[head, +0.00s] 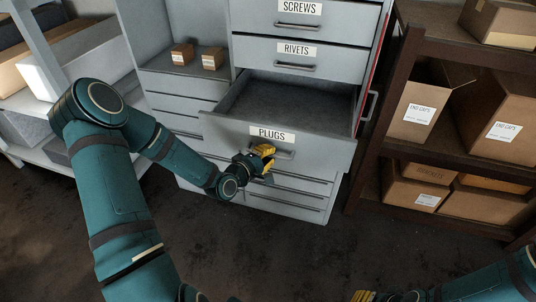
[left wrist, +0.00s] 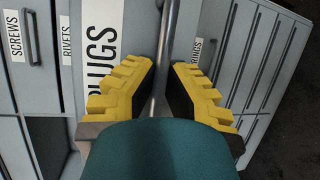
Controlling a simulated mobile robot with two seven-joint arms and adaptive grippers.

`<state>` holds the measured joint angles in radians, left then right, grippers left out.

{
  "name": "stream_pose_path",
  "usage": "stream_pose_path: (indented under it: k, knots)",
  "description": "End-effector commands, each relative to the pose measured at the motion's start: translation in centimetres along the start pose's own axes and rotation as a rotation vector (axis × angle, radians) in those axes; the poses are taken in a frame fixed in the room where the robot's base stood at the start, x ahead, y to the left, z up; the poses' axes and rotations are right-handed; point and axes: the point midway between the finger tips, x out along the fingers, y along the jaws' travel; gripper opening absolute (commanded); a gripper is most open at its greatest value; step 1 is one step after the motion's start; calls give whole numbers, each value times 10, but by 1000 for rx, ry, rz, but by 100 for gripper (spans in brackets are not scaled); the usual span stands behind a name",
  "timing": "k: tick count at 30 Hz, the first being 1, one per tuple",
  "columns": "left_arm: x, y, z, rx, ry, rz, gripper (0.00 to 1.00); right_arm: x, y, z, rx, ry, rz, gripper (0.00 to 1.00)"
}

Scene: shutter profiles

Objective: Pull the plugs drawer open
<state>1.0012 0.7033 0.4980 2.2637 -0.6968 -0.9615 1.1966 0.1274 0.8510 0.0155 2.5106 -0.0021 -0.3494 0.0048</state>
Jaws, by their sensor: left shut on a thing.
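The plugs drawer (head: 325,150) is pulled well out of the grey cabinet, with its grey interior (head: 290,100) showing and nothing visible inside. Its white label reads PLUGS, and it also shows in the left wrist view (left wrist: 100,45). My left gripper (head: 265,160) is at the drawer front, just below the label. Its yellow fingers are shut on the bar handle (left wrist: 165,60), which runs between them in the left wrist view. My right gripper (head: 363,296) shows only as yellow fingertips at the bottom edge; its jaw state is unclear.
The rivets drawer (head: 345,61) and screws drawer (head: 350,22) above are shut. Two small boxes (head: 182,54) sit on the cabinet ledge. A brown shelf (head: 400,60) with cardboard boxes stands close on the right. The dark floor (head: 270,255) in front is clear.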

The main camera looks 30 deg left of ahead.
Motion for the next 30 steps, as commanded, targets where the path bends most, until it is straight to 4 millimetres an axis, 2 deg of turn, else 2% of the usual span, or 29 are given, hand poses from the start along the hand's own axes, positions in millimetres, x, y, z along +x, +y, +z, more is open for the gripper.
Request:
stream_pose_path:
  k: [11,12,14,15,25,30]
  knots:
    - [0,0,1,-1,-3,-1,0,0,0,0,0,0,0,41]
    - [0,0,1,-1,-3,-1,14,0,0,0,0,0,0,41]
    - [0,0,1,-1,-2,0,35,0,0,0,0,0,0,41]
    - [0,0,1,0,-2,0,41,0,0,0,0,0,0,41]
    - [-2,0,0,0,0,1,41,0,0,0,0,0,0,41]
    - [-20,0,-1,1,2,0,41,0,0,0,0,0,0,41]
